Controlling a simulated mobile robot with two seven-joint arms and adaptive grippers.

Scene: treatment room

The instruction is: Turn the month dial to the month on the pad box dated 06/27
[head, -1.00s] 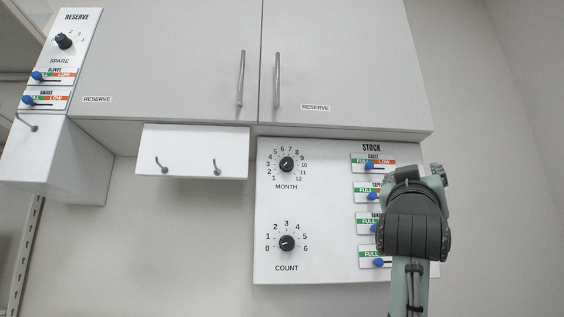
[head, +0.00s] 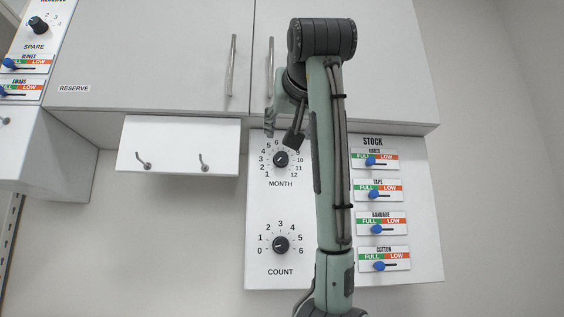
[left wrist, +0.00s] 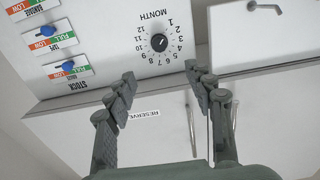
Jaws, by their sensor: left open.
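The black month dial (head: 281,159), ringed by numbers 1 to 12, is at the top left of the white STOCK panel (head: 262,210). Its pointer is too small to read surely. My left gripper (head: 281,133) is just above the dial in the head view, its fingers spread and empty. In the left wrist view the dial (left wrist: 159,42) appears upside down, beyond and between the open fingertips (left wrist: 160,72), apart from them. The pad box dated 06/27 is not in view. My right gripper is not in view.
A black count dial (head: 281,244) is below. Several blue sliders, such as the tape slider (head: 375,195), line the panel's right side. A cabinet (head: 160,60) with handles is above. A hook board (head: 180,145) is left of the panel, and a RESERVE panel (head: 60,40) is at far left.

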